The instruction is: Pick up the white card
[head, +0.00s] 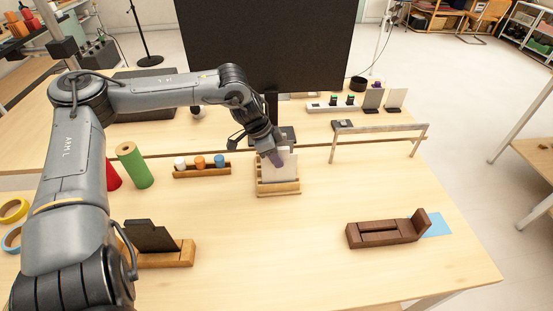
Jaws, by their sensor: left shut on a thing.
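The white card (287,167) stands upright at the wooden slotted holder (280,192) near the middle of the table. My left gripper (276,160) reaches down from behind and is shut on the card's upper edge. The card's lower edge appears to be at the holder; I cannot tell whether it sits in a slot or just above. My right gripper is out of view.
A small rack (202,173) with white, orange and blue pieces stands left of the holder. A green cylinder (132,164) stands farther left. A dark monitor (270,45) rises behind. A metal-coloured bar frame (380,130) and a brown wooden block (383,235) stand right. The front middle is clear.

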